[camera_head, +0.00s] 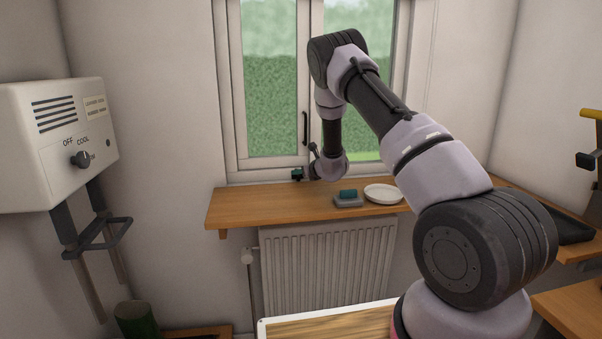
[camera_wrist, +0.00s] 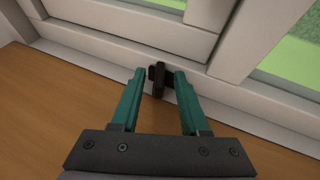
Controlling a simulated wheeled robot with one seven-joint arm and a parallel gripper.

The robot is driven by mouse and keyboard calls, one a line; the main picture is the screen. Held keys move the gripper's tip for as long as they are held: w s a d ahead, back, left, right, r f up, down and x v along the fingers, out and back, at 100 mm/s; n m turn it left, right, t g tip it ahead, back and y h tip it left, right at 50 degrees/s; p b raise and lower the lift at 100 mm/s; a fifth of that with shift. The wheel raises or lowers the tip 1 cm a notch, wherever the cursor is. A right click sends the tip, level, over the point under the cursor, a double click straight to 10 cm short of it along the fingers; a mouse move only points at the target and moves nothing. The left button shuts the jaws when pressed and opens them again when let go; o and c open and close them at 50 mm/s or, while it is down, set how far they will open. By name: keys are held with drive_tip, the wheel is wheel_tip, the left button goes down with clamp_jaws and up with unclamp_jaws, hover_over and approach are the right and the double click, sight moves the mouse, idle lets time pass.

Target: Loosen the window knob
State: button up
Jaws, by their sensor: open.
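The window knob (camera_wrist: 158,82) is small and black, with an upright bar-like grip, on the lower white frame of the window just above the wooden sill. My gripper (camera_wrist: 160,73) is open, with its two teal fingers on either side of the knob. The fingertips are close to it, with a visible gap on each side; I cannot tell whether they touch it anywhere. In the head view my gripper (camera_head: 298,174) is low at the window frame, and the knob cannot be made out clearly there. A black window handle (camera_head: 305,128) stands upright higher on the frame.
On the wooden sill (camera_head: 240,205), a grey block with a teal top (camera_head: 348,198) and a white plate (camera_head: 383,194) lie right of my gripper. A radiator (camera_head: 325,265) is below. A white heater box (camera_head: 58,140) hangs on the left wall.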

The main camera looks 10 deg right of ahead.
clamp_jaws()
drive_tip(key=shift+d, duration=0.1)
drive_tip(key=shift+w+d+n+g+y, duration=0.1)
drive_tip(key=shift+d+n+g+y, duration=0.15)
drive_tip(key=shift+n+y, duration=0.5)
drive_tip(key=shift+a+n+g+y, duration=0.1)
drive_tip(key=shift+n+g+y, duration=0.55)
drive_tip(key=shift+n+y, duration=0.25)
unclamp_jaws()
